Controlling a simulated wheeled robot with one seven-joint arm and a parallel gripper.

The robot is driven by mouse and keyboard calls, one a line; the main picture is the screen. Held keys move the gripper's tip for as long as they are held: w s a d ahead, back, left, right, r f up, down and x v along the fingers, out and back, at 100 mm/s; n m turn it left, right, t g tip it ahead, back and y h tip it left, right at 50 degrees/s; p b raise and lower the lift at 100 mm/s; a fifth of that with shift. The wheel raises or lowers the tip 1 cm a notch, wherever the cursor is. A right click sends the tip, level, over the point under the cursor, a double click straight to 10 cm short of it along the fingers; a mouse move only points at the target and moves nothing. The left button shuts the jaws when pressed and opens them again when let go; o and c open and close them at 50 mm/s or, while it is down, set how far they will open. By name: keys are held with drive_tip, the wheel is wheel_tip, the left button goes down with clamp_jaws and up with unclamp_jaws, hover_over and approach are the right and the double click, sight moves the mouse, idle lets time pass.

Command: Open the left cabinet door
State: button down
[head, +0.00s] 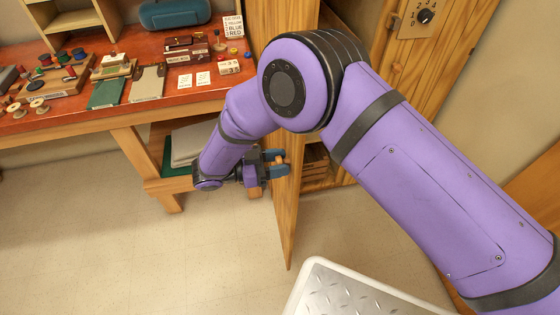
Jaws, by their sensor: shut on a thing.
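The left cabinet door (286,215) is a tall wooden panel, seen almost edge-on in the middle of the head view. It stands swung out from the cabinet, and part of the inside shows to its right. My gripper (274,164) is at the door's left face, at about mid height. Its dark blue fingers are shut on the small wooden door handle (281,159). My purple arm crosses in front of the cabinet and hides much of the opening and the upper door.
A red-topped workbench (60,113) stands at left with spools, cards and boxes on it. Its lower shelf (165,185) holds folded items close to my gripper. A dial panel (420,16) is on the cabinet at upper right. Floor (150,255) is clear at lower left.

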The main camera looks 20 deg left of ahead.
drive_tip(key=c, duration=0.6)
unclamp_jaws()
drive_tip(key=shift+c, duration=0.2)
drive_tip(key=v, duration=1)
drive_tip(key=shift+s+a, duration=0.2)
drive_tip(key=shift+a, duration=0.15)
